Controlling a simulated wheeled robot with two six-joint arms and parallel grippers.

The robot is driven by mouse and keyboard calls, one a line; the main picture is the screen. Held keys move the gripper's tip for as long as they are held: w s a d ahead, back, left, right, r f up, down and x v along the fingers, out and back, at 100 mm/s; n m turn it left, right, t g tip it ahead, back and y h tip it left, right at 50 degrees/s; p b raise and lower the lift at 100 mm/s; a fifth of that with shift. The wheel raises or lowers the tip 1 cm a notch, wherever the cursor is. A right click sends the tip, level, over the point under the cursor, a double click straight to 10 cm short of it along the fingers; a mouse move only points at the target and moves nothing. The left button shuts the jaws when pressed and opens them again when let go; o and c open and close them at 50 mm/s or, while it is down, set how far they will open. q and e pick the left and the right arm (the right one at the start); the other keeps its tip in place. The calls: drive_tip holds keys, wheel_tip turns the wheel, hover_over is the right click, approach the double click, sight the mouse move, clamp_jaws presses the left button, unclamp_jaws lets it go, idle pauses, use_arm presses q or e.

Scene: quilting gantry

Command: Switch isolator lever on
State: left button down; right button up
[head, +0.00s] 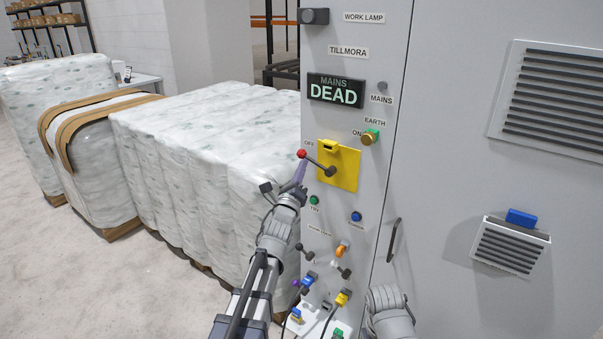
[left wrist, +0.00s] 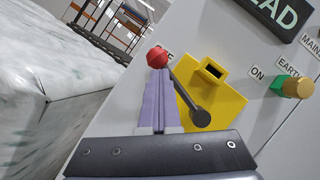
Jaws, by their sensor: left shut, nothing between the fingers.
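The isolator lever (head: 317,163) has a dark arm and a red ball knob (head: 302,154). It is mounted on a yellow plate (head: 345,168) on the grey cabinet and points up and left, with the knob by the OFF label. My left gripper (head: 299,172) is shut and empty, its fingertips just below the red knob. In the left wrist view the purple fingers (left wrist: 159,98) are together, with the knob (left wrist: 157,57) at their tips; I cannot tell whether they touch. My right arm shows at the bottom right, but its gripper is not visible.
A display (head: 336,90) reads MAINS DEAD. A brass knob (head: 369,138) on a green base sits by the EARTH and ON labels. Several small switches and plugs sit lower on the panel. A door handle (head: 393,240) sticks out at right. Wrapped pallets (head: 200,150) stand at left.

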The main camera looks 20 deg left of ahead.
use_arm(q)
drive_tip(key=s+d+r+m+g+h+p, duration=0.1)
drive_tip(key=d+r+m+h+p, duration=0.15)
drive_tip(key=m+h, duration=0.45)
drive_tip(key=d+r+m+g+h+p, duration=0.1)
drive_tip(key=r+m+h, duration=0.25)
drive_tip(key=m, duration=0.75)
use_arm(e)
wheel_tip(320, 180, up, 4)
use_arm(q)
drive_tip(key=w+f+b+v, duration=0.1)
drive_tip(key=f+b+v, duration=0.1)
drive_tip(key=b+v, duration=0.6)
drive_tip(key=shift+d+f+v, duration=0.3)
drive_tip(key=shift+f+v, duration=0.1)
drive_tip(key=shift+v, duration=2.1)
use_arm(e)
wheel_tip(320, 180, down, 8)
drive_tip(key=shift+a+f, duration=0.2)
drive_tip(key=shift+a, duration=0.25)
use_arm(q)
drive_tip(key=shift+y, duration=0.25)
use_arm(e)
drive_tip(key=shift+s, duration=0.1)
